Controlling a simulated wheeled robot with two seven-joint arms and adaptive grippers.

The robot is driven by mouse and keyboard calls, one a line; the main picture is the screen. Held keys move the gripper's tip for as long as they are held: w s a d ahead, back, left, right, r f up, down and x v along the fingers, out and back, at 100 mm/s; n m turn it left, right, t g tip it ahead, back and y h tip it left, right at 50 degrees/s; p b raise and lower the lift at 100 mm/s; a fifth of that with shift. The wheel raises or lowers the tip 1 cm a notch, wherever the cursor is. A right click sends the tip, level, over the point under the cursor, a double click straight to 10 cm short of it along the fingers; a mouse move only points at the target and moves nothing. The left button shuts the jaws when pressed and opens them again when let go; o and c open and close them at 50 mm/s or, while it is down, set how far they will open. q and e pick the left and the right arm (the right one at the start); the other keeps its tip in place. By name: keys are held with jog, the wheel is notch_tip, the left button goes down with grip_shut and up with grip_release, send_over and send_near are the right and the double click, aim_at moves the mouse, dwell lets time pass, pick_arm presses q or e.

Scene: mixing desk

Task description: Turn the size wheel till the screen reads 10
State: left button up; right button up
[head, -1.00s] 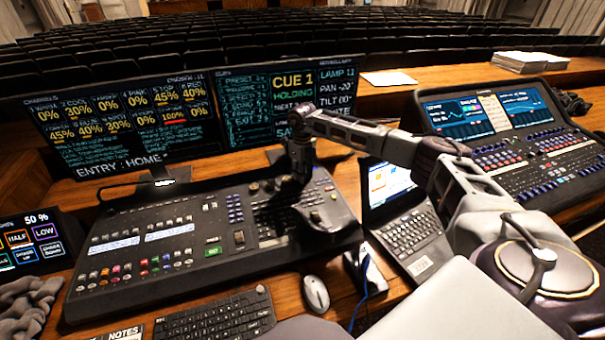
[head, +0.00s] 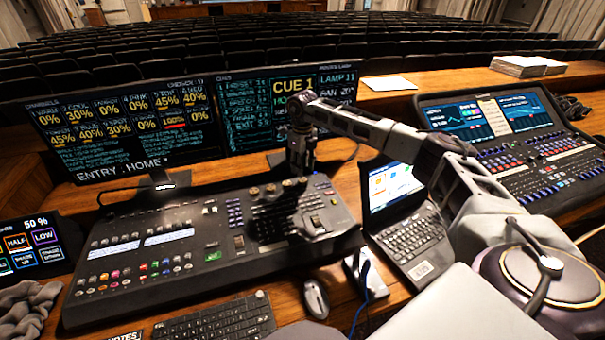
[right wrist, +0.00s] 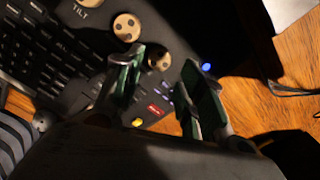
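The lighting console (head: 215,235) has a row of round brown wheels along its back edge, with one (head: 270,188) left of my right gripper. In the right wrist view a wheel (right wrist: 127,27) sits by the label TILT. Another wheel (right wrist: 159,60) is close beside the left fingertip; its label is hidden, so I cannot tell which is the size wheel. My left gripper is out of view.
A laptop (head: 410,235) stands right of the console, with a second mixing desk (head: 520,155) beyond. A mouse (head: 315,298) and keyboard (head: 215,322) lie in front. A second screen (head: 125,130) and a touch panel (head: 28,243) are at left.

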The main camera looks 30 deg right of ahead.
aim_at(303, 180)
notch_tip(303, 180, up, 7)
jog(key=shift+f, duration=0.2)
jog(key=shift+f, duration=0.1)
dwell(0.7)
